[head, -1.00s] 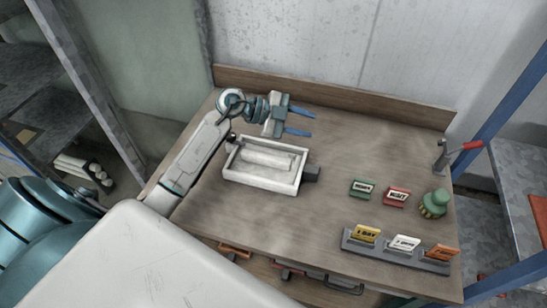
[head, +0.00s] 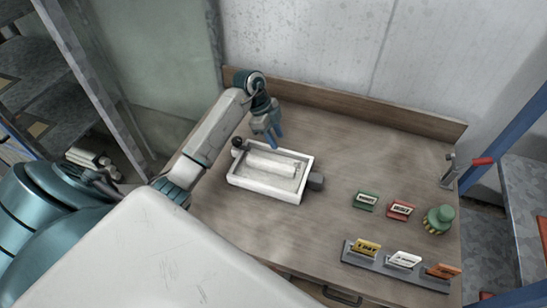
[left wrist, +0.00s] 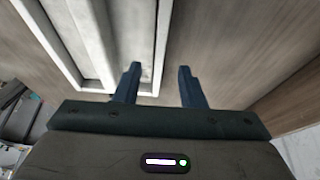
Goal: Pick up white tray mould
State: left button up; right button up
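The white tray mould (head: 237,180) is a shallow rectangular tray with a raised long block inside, lying flat on the wooden table. Dark fittings stick out at its left and right ends. My left gripper (head: 273,139) points down just behind the mould's far wall. My right gripper is not in view.
Green (head: 366,200) and red (head: 402,209) label blocks, a green knob-like object (head: 438,218) and a rack (head: 395,267) of yellow, white and orange cards stand at the right. A red-handled clamp (head: 450,170) is at the right edge. The table's middle is clear.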

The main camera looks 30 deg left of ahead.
aim_at(280, 149)
pick_arm(q)
jog(key=p+x, duration=0.2)
jog(key=x, duration=0.2)
jog(key=shift+f+p, duration=0.15)
jog(key=shift+p, duration=0.15)
jog(key=shift+s+f, duration=0.1)
jog(key=shift+f, duration=0.25)
jog(key=shift+s, duration=0.1)
grip_shut()
jog(key=shift+d, duration=0.1)
